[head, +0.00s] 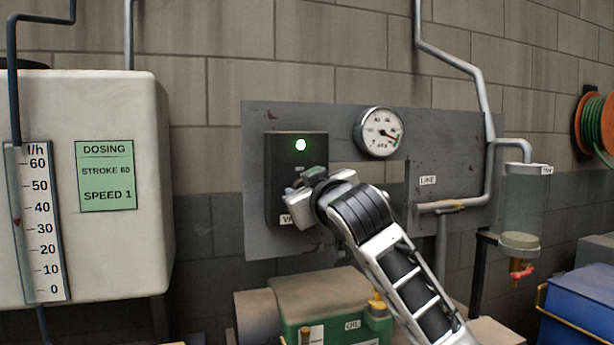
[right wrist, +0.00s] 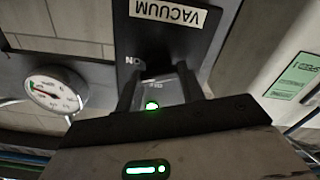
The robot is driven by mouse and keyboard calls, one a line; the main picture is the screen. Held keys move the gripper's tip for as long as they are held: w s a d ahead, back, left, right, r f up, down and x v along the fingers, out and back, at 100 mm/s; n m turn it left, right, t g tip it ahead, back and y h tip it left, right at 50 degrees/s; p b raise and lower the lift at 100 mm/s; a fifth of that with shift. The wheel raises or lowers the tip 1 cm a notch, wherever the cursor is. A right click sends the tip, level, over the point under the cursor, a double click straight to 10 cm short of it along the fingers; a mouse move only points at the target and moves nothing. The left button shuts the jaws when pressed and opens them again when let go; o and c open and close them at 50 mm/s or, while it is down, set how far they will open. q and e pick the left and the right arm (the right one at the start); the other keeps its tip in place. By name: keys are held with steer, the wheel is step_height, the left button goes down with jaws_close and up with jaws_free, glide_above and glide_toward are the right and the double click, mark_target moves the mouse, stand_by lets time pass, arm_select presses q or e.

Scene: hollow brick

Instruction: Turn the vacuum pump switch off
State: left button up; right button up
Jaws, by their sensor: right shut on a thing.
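The vacuum switch box (head: 284,160) is dark and mounted on a grey wall panel. Its round lamp (head: 301,145) is lit green. My right gripper (head: 301,191) is at the front of the box below the lamp and hides the switch there. In the right wrist view the box appears upside down, with its VACUUM label (right wrist: 169,12) at the top and an ON mark beside the fingers. My right gripper's two fingers (right wrist: 160,85) are shut on the grey switch (right wrist: 172,91) between them. Its exact position is hard to tell. My left gripper is not in view.
A round gauge (head: 380,133) is right of the box, its red needle pointing right. Pipes and a clear vessel (head: 524,215) are farther right. A green pump (head: 325,300) stands below the panel. A pale dosing tank (head: 105,250) is at the left.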

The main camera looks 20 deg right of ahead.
arm_select(q)
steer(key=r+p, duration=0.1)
steer(key=p, duration=0.1)
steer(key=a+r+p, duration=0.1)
steer(key=p, duration=0.1)
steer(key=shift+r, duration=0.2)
arm_select(e)
steer(key=n, duration=1.3)
steer(key=shift+a+f, duration=0.1)
steer(key=shift+f, duration=0.1)
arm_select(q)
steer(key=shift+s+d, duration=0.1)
arm_select(e)
steer(key=shift+n, duration=0.4)
steer(key=o, duration=1)
